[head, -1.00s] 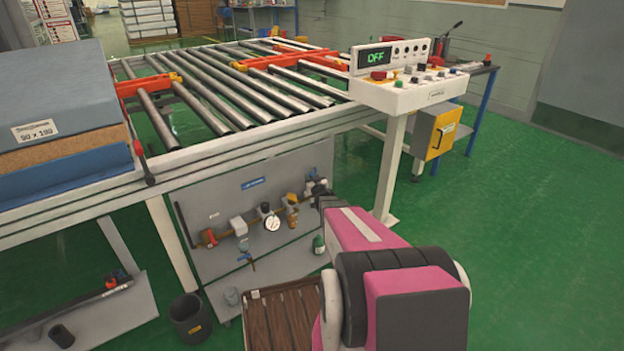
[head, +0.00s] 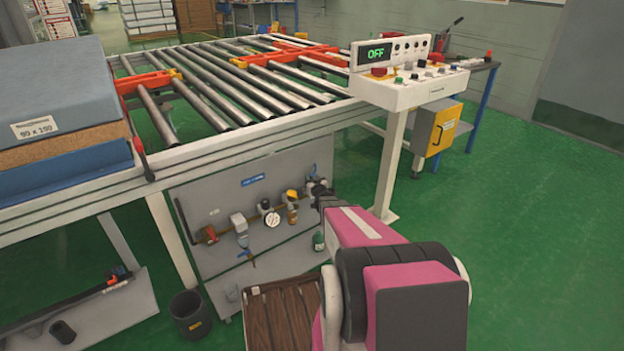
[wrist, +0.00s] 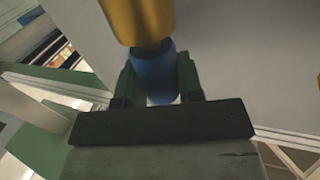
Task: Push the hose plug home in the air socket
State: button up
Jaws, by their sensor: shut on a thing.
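My gripper (wrist: 158,72) is shut on a blue cylindrical piece, the hose plug (wrist: 154,75), with one dark green finger on each side of it. A brass-yellow cylindrical fitting, which looks like the air socket (wrist: 139,18), is directly ahead of the plug and in line with it. A dark ring shows where the two meet; I cannot tell how deep the plug sits. In the head view my gripper (head: 318,190) is a small dark shape at the right end of the air line on the grey panel. The plug is hidden there.
The control console (head: 420,92) reads OFF. Green floor at right is clear.

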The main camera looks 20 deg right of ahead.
jog(key=shift+f, duration=0.65)
jog(key=o, duration=1)
jog(key=shift+o, duration=0.2)
jog(key=s, duration=1)
jog(key=shift+s+d, duration=0.15)
jog(key=shift+s, duration=0.25)
jog(key=shift+r, duration=0.1)
